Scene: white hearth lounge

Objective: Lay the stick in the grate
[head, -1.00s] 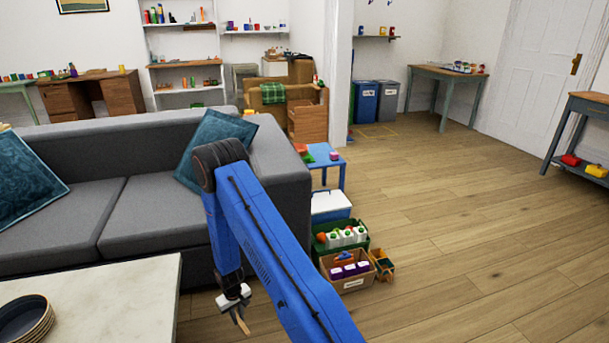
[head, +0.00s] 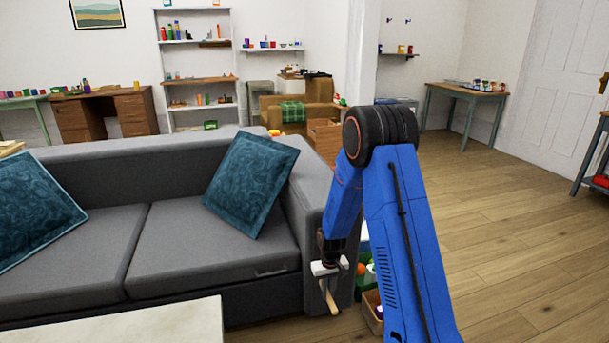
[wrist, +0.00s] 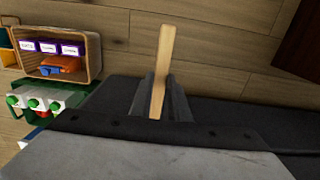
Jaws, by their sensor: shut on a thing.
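The stick (wrist: 163,60) is a pale, slim wooden piece. It is gripped between my gripper's dark fingers (wrist: 161,98) in the wrist view and sticks out past them over the floor. In the head view my gripper (head: 326,270) points down beside the front right corner of the grey sofa, shut on the stick (head: 329,298), which hangs below it at a slight tilt. The grate is not seen in any view.
The grey sofa (head: 207,247) with blue cushions fills the left and middle. A pale tabletop (head: 150,325) lies at the lower left. Crates of goods, one with purple boxes (wrist: 50,47), stand beside the sofa's end. Wooden floor (head: 500,240) is clear at the right.

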